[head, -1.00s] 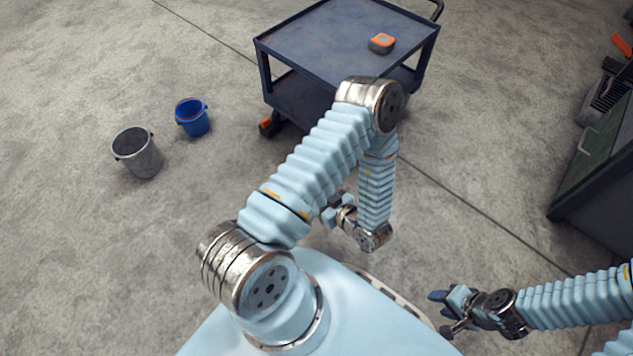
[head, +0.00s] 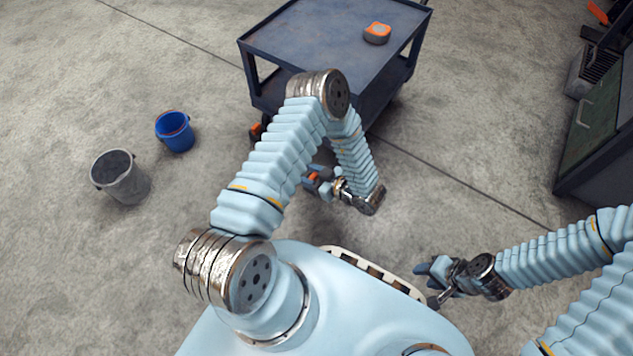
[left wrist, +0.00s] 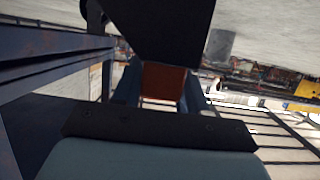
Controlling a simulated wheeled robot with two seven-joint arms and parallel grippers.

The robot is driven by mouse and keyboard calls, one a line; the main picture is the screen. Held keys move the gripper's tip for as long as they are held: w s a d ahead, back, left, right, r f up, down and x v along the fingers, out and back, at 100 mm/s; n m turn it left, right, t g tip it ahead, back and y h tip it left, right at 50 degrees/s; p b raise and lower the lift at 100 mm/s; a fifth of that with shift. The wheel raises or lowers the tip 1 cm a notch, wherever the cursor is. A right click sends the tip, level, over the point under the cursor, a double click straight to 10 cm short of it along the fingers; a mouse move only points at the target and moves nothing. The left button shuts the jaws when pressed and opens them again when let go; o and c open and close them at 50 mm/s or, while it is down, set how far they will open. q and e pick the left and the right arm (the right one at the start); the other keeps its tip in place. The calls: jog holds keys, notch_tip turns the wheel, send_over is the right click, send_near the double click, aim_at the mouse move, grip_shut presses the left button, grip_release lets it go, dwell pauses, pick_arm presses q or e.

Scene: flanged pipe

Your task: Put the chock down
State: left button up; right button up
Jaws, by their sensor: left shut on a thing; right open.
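The chock (head: 313,177) shows as a small orange patch in my left gripper (head: 316,184), partly hidden by the fingers. In the left wrist view the chock (left wrist: 163,82) is an orange-red block between the two blue fingers, and my left gripper (left wrist: 160,95) is shut on it. It is held in front of the cart's near side; its height above the floor is hard to tell. My right gripper (head: 428,284) is open and empty at the right, beside my base.
A dark blue cart (head: 290,45) carries an orange and grey tape measure (head: 377,33). An orange piece (head: 256,130) sits by its near wheel. A blue bucket (head: 175,132) and a grey bucket (head: 121,178) stand left on the floor. A dark cabinet (head: 590,140) stands right.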

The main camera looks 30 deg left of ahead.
pick_arm(q)
jog(key=w+f, duration=0.1)
jog(key=w+f+b, duration=0.1)
jog(key=f, duration=0.1)
jog(key=w+f, duration=0.2)
jog(key=shift+d+f+b, duration=0.15)
jog(key=shift+d+b, duration=0.1)
jog(key=shift+b, duration=0.1)
jog(key=shift+f+b, duration=0.4)
jog(key=shift+f, duration=1)
jog(key=shift+f, duration=0.1)
jog(key=o, duration=1.2)
